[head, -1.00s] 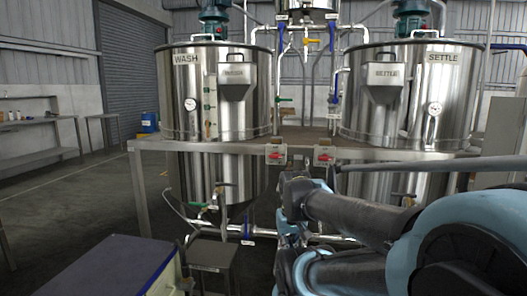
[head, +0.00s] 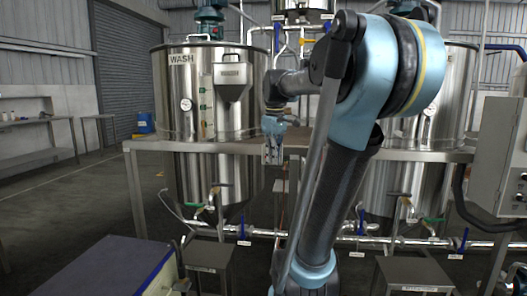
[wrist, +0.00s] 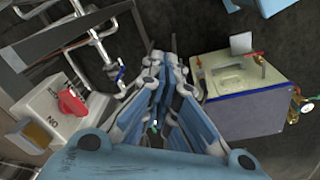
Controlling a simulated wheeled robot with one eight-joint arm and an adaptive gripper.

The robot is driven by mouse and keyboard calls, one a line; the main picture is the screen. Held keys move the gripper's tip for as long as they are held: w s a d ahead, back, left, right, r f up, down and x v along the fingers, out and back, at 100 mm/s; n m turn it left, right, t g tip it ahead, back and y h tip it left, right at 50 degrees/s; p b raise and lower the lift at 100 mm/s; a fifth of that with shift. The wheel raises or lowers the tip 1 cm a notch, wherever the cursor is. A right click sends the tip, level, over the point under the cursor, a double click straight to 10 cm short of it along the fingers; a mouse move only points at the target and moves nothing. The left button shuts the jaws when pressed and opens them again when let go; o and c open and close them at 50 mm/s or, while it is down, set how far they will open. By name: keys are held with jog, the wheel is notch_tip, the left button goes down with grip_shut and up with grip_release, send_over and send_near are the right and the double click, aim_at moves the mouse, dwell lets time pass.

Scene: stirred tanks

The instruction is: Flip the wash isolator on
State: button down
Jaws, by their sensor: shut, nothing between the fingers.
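The wash tank (head: 180,100), a steel vessel lettered WASH, stands left of centre in the head view. My gripper (head: 272,158) is shut and empty, pointing down at the bench's front edge below that tank's right side. It covers the spot where the left red switch showed earlier. In the wrist view my gripper (wrist: 164,62) has its fingers together. Left of them is an isolator, a pale box with a red handle (wrist: 72,102) and an ON mark by it. The handle is apart from the fingers. I cannot read its name plate or tell its setting.
The steel bench edge (head: 150,144) runs across the front of the tanks. Pipes with blue-handled valves (head: 243,228) lie below. A blue-topped box (head: 105,268) stands at front left and shows in the wrist view (wrist: 255,104). A grey cabinet (head: 499,150) is at right.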

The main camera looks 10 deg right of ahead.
aim_at(265, 148)
jog(key=w+r+n+g, duration=0.1)
jog(key=w+r+n, duration=0.5)
jog(key=w+r, duration=0.7)
jog(key=w, duration=0.4)
jog(key=shift+a, duration=0.2)
jog(key=shift+w, duration=0.1)
notch_tip(265, 148, down, 14)
jog(key=shift+r, duration=0.1)
jog(key=shift+d, duration=0.1)
